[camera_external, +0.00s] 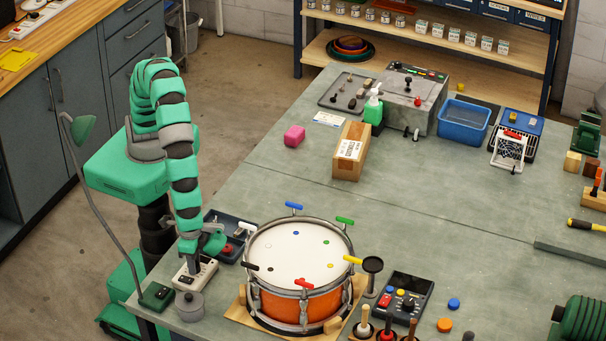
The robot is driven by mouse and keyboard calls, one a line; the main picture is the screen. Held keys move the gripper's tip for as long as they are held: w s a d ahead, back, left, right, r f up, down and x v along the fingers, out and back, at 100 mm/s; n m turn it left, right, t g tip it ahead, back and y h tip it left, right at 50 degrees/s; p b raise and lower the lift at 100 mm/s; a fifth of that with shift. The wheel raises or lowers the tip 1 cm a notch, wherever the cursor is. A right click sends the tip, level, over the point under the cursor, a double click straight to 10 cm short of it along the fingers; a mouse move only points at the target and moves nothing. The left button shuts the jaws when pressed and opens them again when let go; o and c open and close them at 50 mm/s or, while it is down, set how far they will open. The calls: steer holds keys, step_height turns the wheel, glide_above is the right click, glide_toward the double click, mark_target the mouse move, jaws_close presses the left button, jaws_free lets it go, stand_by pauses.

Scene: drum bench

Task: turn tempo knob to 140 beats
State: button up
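My gripper (195,264) points down over a small beige box (204,278) at the table's near left corner, left of the drum. Its fingertips are at or just above the top of the box. They are too small and dark to tell open from shut, or whether they touch anything. I cannot make out a marked tempo knob or any beat scale; a knob under the gripper would be hidden.
An orange drum (302,303) with coloured pegs around its rim stands close right of my gripper. A dark tray (232,222) lies behind the box. A grey lidded pot (190,306) and a dark green box (155,296) stand in front.

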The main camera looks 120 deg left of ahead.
steer(key=shift+m, duration=0.4)
steer(key=m+b, duration=0.1)
steer(key=m, duration=0.4)
steer(key=shift+w, duration=0.1)
steer(key=m+b, duration=0.1)
steer(key=m, duration=0.5)
steer(key=shift+d+g, duration=0.1)
steer(key=shift+g, duration=0.2)
steer(key=m, duration=0.8)
steer(key=shift+m+y+b, duration=0.3)
steer(key=shift+b, duration=0.1)
steer(key=shift+m, duration=0.3)
steer(key=o, duration=0.7)
steer(key=shift+r, duration=0.1)
